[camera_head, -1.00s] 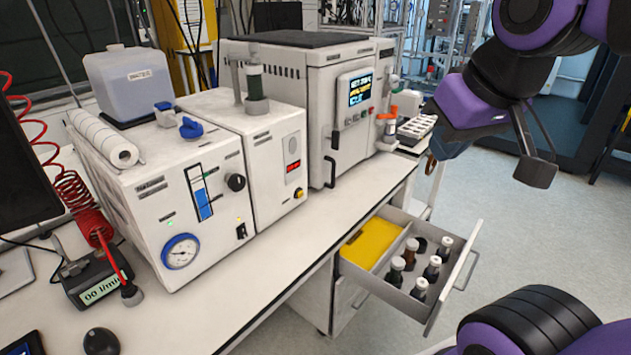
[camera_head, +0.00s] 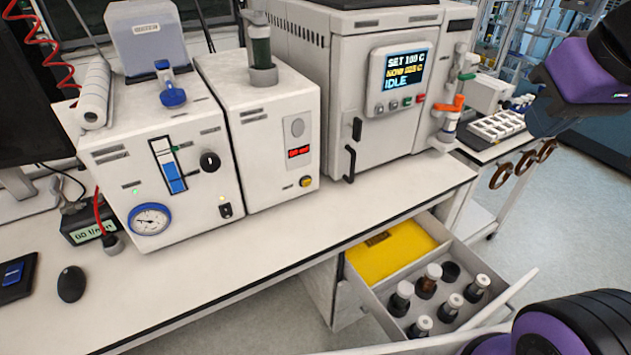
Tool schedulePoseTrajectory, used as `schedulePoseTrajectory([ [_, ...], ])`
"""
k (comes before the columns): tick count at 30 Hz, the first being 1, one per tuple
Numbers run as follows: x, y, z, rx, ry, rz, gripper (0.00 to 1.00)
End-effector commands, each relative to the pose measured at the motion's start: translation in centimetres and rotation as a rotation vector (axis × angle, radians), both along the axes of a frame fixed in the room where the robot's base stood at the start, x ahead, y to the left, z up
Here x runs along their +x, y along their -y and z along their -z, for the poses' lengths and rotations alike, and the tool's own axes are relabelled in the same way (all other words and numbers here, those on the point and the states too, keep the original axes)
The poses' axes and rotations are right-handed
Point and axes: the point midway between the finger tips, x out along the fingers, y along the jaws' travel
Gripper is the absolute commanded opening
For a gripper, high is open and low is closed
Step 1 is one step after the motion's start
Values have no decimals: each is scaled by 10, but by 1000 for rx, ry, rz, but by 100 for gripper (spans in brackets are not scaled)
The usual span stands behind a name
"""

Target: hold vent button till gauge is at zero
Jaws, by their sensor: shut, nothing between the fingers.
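A round pressure gauge (camera_head: 150,219) with a blue rim and white face is on the lower front of the left white instrument box (camera_head: 115,172). Its needle is too small to read surely. The vent button is not clearly labelled. The left box has a black knob (camera_head: 209,161) and a small black switch (camera_head: 225,210). My purple arm shows at the right edge, far from these; my gripper's fingertips are out of view.
A large oven-like unit (camera_head: 365,135) shows a screen (camera_head: 404,69) reading IDLE. An open drawer (camera_head: 405,270) with several vials juts out below the bench. The front bench top (camera_head: 270,232) is mostly clear. A mouse (camera_head: 71,284) lies at left.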

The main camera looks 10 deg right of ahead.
Motion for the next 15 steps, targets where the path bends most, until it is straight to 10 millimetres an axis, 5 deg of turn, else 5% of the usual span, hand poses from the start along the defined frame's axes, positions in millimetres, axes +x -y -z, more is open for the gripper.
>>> schedulePoseTrajectory([
  [15,19,8,19,-93,-123,-13,0],
])
